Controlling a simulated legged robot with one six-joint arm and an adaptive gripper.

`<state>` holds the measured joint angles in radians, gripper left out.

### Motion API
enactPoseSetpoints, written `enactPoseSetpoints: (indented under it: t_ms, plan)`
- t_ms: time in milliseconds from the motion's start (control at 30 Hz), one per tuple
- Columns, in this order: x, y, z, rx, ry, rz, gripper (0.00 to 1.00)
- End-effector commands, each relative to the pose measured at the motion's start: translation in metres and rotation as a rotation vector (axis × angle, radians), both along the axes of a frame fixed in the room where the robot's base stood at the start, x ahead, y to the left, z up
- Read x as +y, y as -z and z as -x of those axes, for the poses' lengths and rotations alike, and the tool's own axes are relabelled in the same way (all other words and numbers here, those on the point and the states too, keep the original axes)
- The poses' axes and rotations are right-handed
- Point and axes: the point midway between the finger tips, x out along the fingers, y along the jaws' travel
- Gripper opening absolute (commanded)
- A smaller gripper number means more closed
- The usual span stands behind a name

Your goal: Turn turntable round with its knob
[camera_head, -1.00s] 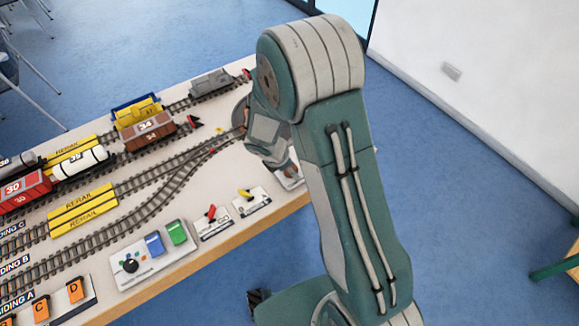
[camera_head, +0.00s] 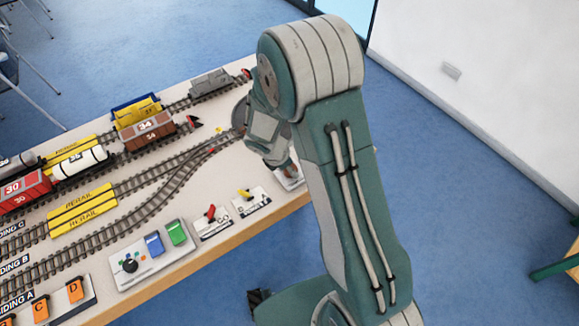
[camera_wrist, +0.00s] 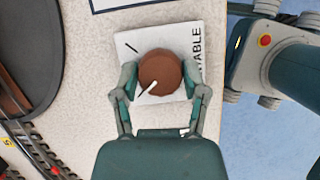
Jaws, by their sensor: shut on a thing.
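The turntable knob (camera_wrist: 160,70) is round and brown with a white pointer line, seen from above in the wrist view. It sits on a white plate (camera_wrist: 185,35) lettered with a word ending in "TABLE". The pointer aims toward the lower left. My gripper (camera_wrist: 160,80) has one finger on each side of the knob and is shut on it. The grey turntable (camera_wrist: 50,60) shows in part at the left of the wrist view. In the head view, my arm hides the knob and most of the turntable (camera_head: 240,112).
Tracks run to the turntable from the left, with wagons such as the brown wagon 34 (camera_head: 150,131). A red lever (camera_head: 210,212), a yellow lever (camera_head: 246,194) and a control panel (camera_head: 150,255) line the table's front edge. Blue floor lies beyond.

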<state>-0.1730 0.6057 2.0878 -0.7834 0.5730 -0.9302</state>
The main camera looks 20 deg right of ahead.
Motion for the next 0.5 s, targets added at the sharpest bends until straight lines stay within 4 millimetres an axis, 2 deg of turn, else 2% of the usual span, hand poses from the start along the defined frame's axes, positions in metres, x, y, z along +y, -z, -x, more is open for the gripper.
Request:
enactPoseSetpoints:
  t_ms: [500]
  plan:
    - [0.0015,-0.0007,-0.0046,-0.008,0.444,-0.002,0.09]
